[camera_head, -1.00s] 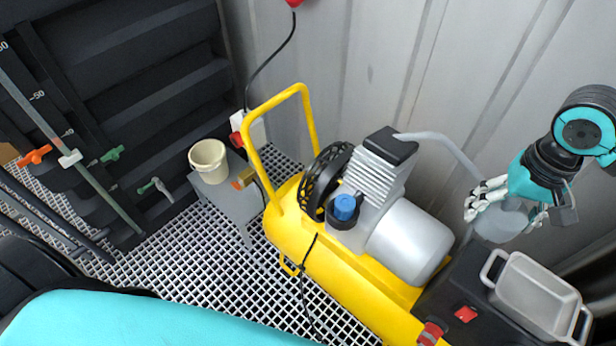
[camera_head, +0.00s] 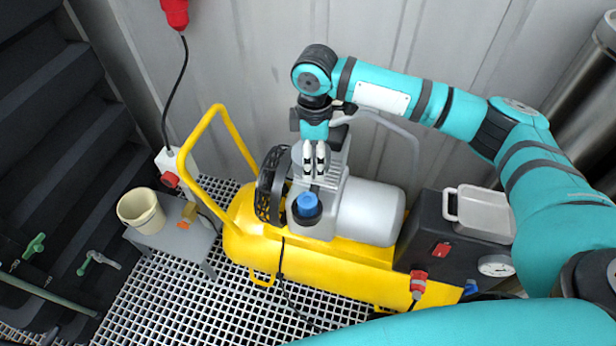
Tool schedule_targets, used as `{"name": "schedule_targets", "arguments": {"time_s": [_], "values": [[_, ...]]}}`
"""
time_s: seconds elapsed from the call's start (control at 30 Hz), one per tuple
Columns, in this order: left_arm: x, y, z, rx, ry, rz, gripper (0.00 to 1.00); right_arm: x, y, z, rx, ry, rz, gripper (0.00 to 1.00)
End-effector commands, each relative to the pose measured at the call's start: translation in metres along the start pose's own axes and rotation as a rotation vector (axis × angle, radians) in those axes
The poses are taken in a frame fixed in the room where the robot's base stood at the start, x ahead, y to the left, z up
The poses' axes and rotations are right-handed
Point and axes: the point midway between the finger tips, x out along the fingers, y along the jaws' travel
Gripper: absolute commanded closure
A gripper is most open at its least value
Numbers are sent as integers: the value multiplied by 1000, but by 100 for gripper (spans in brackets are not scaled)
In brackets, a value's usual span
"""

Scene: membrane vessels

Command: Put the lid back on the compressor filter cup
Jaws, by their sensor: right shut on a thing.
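My right gripper (camera_head: 315,160) is over the compressor, with its white fingers pointing down. It is shut on a pale grey round piece (camera_head: 297,154), which looks like the lid and is mostly hidden by the fingers. Just below the fingertips in the picture, a black round cup (camera_head: 304,219) with a blue top (camera_head: 307,203) stands on the compressor; this looks like the filter cup. I cannot tell whether the held piece touches anything. My left gripper is not in view.
The yellow compressor tank (camera_head: 330,260) has a looped handle (camera_head: 188,150) and a black fan guard (camera_head: 272,185) left of the cup. A grey pipe (camera_head: 412,145) arches at right. A grey tray (camera_head: 485,213) sits on the black box. A cream bucket (camera_head: 141,210) stands at left.

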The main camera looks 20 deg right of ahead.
Motion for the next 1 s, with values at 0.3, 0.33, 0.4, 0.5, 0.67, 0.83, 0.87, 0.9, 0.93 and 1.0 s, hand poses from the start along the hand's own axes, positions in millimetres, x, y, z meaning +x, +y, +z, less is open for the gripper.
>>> {"name": "schedule_targets", "arguments": {"time_s": [0.3,0.33,0.4,0.5,0.67,0.83,0.87,0.9,0.93,1.0], "values": [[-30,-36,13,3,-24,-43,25,47,8,-14,-813,2,-8,52],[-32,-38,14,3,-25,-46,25,53,8,-14,-886,2,-8,52],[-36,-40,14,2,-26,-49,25,64,7,-14,-1050,3,-7,52],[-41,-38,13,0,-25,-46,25,80,4,-13,-1250,2,-6,52],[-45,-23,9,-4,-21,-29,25,97,-1,-11,-1459,1,-1,52],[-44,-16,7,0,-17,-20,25,105,-2,-10,-1541,-2,1,52],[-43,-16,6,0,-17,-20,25,106,-2,-10,-1544,-2,1,52],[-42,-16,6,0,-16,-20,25,107,-2,-10,-1546,-2,1,52],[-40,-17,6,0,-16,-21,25,109,-2,-10,-1546,-2,1,52],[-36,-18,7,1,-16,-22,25,112,-2,-10,-1545,-2,1,52]]}}
